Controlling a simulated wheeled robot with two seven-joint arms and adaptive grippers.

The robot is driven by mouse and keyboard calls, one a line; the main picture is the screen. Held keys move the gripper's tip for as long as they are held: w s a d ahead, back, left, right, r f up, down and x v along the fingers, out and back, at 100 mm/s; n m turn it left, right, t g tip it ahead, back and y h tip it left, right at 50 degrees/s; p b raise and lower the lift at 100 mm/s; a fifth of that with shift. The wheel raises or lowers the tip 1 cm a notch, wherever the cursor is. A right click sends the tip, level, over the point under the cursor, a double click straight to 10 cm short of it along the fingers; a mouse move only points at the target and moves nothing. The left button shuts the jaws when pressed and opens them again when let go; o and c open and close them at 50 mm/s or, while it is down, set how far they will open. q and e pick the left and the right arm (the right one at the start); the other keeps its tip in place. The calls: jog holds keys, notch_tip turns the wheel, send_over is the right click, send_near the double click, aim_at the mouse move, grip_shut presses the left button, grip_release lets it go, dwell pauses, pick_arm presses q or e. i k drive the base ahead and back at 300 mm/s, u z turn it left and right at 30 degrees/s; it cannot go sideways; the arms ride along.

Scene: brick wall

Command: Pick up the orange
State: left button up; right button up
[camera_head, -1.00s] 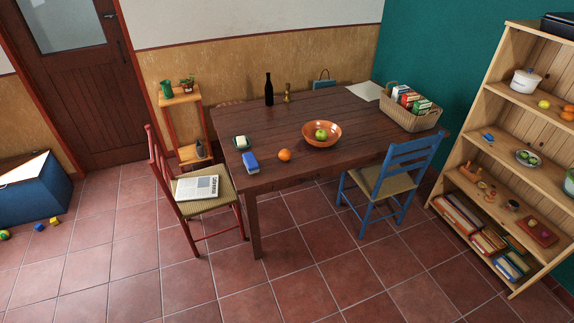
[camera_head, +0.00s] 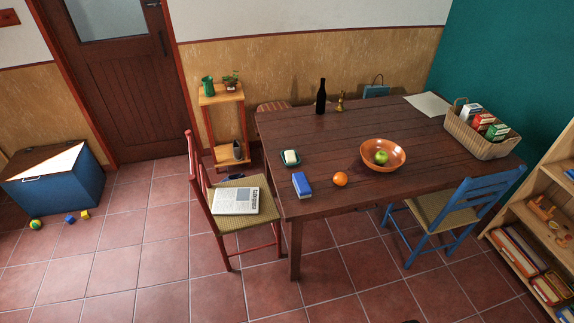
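The orange (camera_head: 340,178) lies on the dark wooden table (camera_head: 330,138) near its front edge. It sits to the right of a blue and white box (camera_head: 301,184) and to the lower left of an orange-brown bowl (camera_head: 398,158). The bowl holds a green apple (camera_head: 381,157). Neither of my grippers can be made out. A small dark shape at the bottom edge is too little to identify.
A red chair (camera_head: 205,200) with a newspaper stands left of the table. A blue chair (camera_head: 468,205) stands at its front right. A wooden shelf (camera_head: 555,185) is at the right edge. The tiled floor (camera_head: 150,260) at front left is clear.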

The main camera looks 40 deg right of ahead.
aim_at(340, 178)
jog(key=u, duration=0.1)
jog(key=i, duration=1.05)
jog(key=z, duration=0.2)
